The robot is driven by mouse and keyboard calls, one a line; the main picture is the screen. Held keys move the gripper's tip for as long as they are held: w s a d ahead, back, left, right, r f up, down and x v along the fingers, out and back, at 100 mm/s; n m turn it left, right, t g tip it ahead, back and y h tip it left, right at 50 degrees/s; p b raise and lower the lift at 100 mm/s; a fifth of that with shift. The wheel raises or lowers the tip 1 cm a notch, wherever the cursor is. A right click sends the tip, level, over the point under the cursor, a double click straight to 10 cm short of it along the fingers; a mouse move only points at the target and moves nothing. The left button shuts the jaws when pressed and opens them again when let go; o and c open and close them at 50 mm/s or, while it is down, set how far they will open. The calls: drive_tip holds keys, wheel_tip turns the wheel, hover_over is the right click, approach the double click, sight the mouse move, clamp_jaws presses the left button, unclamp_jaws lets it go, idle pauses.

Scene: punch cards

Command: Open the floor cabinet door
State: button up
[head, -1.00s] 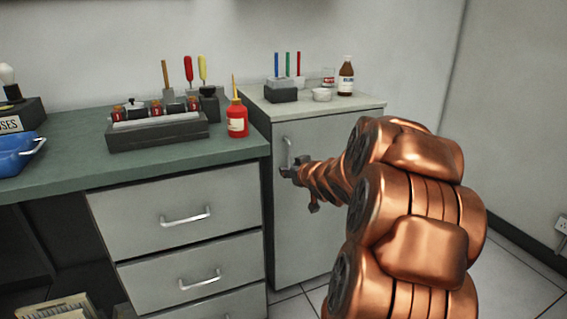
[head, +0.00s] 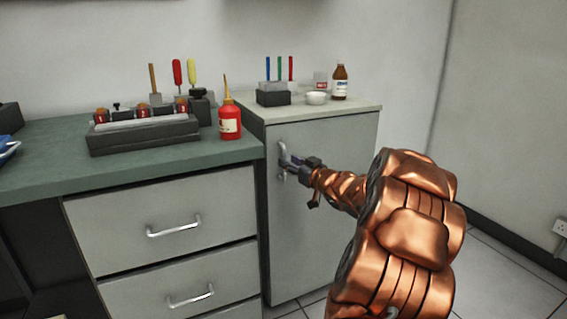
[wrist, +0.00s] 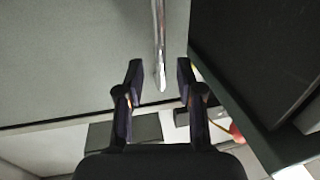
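The grey floor cabinet door (head: 335,150) looks shut, its face flush with the cabinet. Its upright metal handle (head: 281,150) is near the door's upper left edge. My gripper (head: 286,163) is at the handle and hides part of it. In the wrist view the gripper (wrist: 157,78) is open, with one finger on each side of the handle (wrist: 158,35). Gaps show between the handle and both fingers there. The door surface (wrist: 80,55) fills the wrist view's upper left.
A desk with drawers (head: 160,220) adjoins the cabinet on the left. A red bottle (head: 230,122) stands near its edge. A brown bottle (head: 340,83), a white bowl (head: 316,98) and a dark holder (head: 273,98) stand on the cabinet top. The floor (head: 500,275) at right is clear.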

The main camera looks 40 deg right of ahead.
sight(284, 180)
drive_tip(key=shift+w+d+b, duration=0.2)
drive_tip(key=shift+w+b, duration=0.15)
drive_tip(key=shift+w, duration=1.3)
clamp_jaws()
